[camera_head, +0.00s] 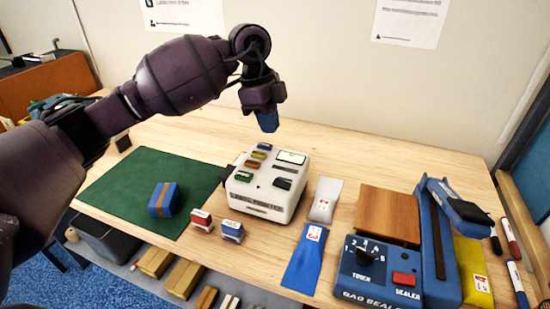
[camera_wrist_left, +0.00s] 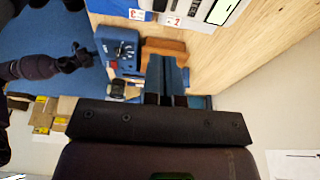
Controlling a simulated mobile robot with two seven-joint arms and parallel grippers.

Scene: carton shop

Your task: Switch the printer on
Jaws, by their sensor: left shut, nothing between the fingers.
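The white label printer (camera_head: 262,203) stands on the table in the head view. Its top has a column of coloured buttons (camera_head: 253,164), a pale screen (camera_head: 291,157) and a dark part (camera_head: 283,184); I cannot tell which is a power switch. Part of the printer with its screen shows at the top of the left wrist view (camera_wrist_left: 222,12). My left gripper (camera_head: 268,122), with blue fingertips, is shut and empty, above and behind the printer, apart from it. My right gripper (camera_wrist_left: 76,62) shows dark and small in the left wrist view; its fingers are unclear.
A green mat (camera_head: 120,195) with a small blue box (camera_head: 163,199) lies left of the printer. Two stamps (camera_head: 232,231) stand in front. A white pouch (camera_head: 325,200), a blue pouch (camera_head: 303,262) and the blue bag sealer (camera_head: 375,280) are at right. The wall is close behind.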

